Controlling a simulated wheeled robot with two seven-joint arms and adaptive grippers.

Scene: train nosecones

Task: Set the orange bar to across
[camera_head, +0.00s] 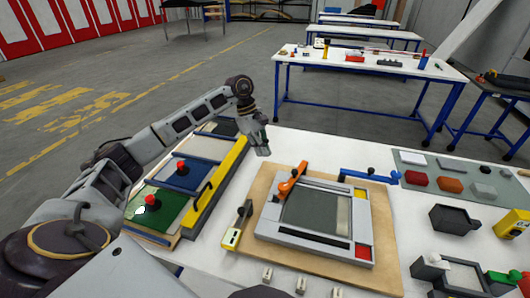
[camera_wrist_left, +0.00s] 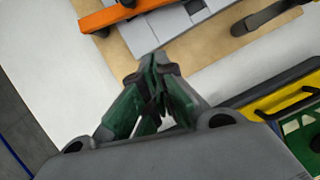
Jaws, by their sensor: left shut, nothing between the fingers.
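The orange bar (camera_head: 289,183) lies at the far left corner of a grey frame (camera_head: 310,240) on a wooden board. It points roughly along the frame's left side, with a dark piece on it. In the left wrist view the orange bar (camera_wrist_left: 108,17) crosses the top, beyond the fingertips. My left gripper (camera_head: 263,150) is up and left of the bar, apart from it, over the white table by the yellow rail. In the left wrist view its green-padded fingers (camera_wrist_left: 157,72) are together with nothing between them. My right gripper does not show.
A yellow rail (camera_head: 219,185) and coloured panels with red knobs (camera_head: 152,202) lie left. A black-handled yellow lever (camera_head: 238,225) stands left of the frame. A blue bar (camera_head: 360,174) is behind its right corner. Grey bins (camera_head: 452,220) and a tray of blocks are right.

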